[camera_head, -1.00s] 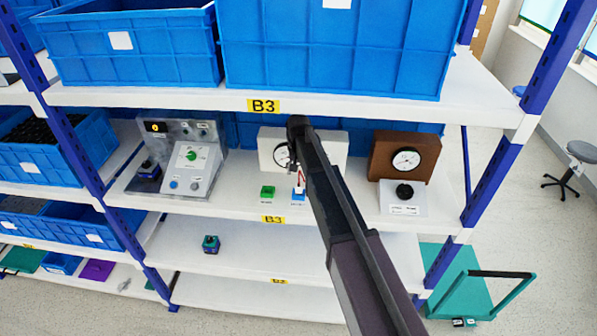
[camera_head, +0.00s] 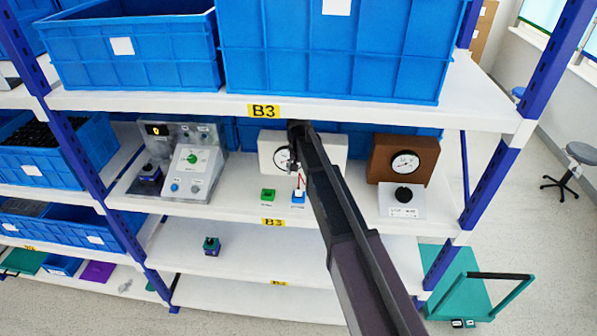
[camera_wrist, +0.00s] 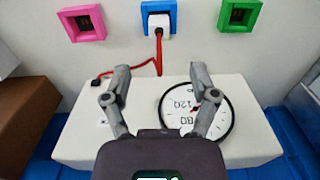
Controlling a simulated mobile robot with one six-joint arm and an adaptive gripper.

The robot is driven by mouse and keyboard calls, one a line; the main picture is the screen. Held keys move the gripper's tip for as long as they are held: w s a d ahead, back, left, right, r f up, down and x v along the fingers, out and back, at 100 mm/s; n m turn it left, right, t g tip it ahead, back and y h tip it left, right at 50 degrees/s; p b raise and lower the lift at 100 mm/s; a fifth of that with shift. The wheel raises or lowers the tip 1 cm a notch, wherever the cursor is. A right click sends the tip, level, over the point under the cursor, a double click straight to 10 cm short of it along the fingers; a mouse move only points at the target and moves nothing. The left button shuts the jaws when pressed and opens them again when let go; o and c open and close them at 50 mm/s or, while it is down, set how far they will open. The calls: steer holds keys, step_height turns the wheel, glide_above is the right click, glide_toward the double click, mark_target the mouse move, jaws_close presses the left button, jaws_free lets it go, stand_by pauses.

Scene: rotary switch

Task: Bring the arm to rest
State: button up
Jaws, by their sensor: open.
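My gripper is at the end of my arm, over the middle shelf. In the wrist view its two grey fingers (camera_wrist: 160,75) are spread apart with nothing between them. In the head view my dark arm reaches up from the bottom, and the small gripper (camera_head: 293,162) hangs at its far end in front of a white gauge box (camera_head: 265,143). In the wrist view the fingers overlap that box (camera_wrist: 75,135) and its round dial (camera_wrist: 180,118). I cannot tell the exact gap between them.
A white plug (camera_wrist: 158,24) with a red cable sits in the blue socket (camera_wrist: 148,9), between pink (camera_wrist: 82,22) and green (camera_wrist: 238,15) sockets. A control panel (camera_head: 190,172) stands left. The shelf above is close.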

steer(key=s+d+f+b, duration=0.6)
steer(key=s+d, duration=0.6)
steer(key=s, duration=0.1)
steer(key=s+d+f+b, duration=0.7)
steer(key=s+d, duration=0.4)
steer(key=s, duration=0.2)
steer(key=shift+s+d, duration=0.15)
steer(key=shift+d, duration=0.25)
steer(key=shift+f, duration=0.1)
stand_by(0.5)
